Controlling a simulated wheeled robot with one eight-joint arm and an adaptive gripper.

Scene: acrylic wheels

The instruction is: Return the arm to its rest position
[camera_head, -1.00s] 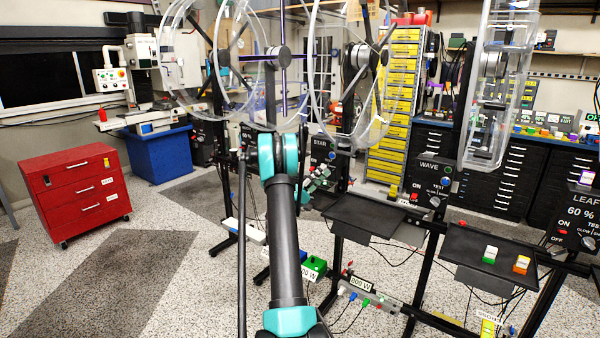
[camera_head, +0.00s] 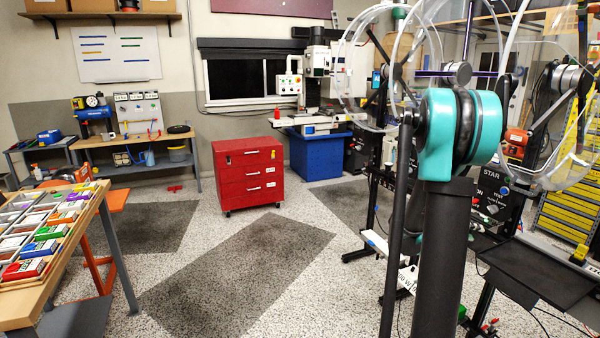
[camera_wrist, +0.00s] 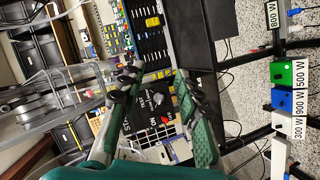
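My arm stands upright in the right half of the head view, with a teal joint (camera_head: 462,125) at the top and a dark link below it. My gripper cannot be made out in the head view. In the wrist view, my gripper (camera_wrist: 156,80) shows two green-and-black fingers spread apart with nothing held between them. Behind the fingers is a dark control panel (camera_wrist: 150,100) with a knob and lettering. The wrist picture is turned on its side.
Clear acrylic wheels (camera_head: 405,50) on dark stands are close behind my arm at right. A wooden table (camera_head: 88,240) with coloured blocks is at left. A red drawer cabinet (camera_head: 248,175) stands mid-floor. Open speckled floor (camera_head: 290,290) lies before it. A workbench (camera_head: 130,143) is at the back.

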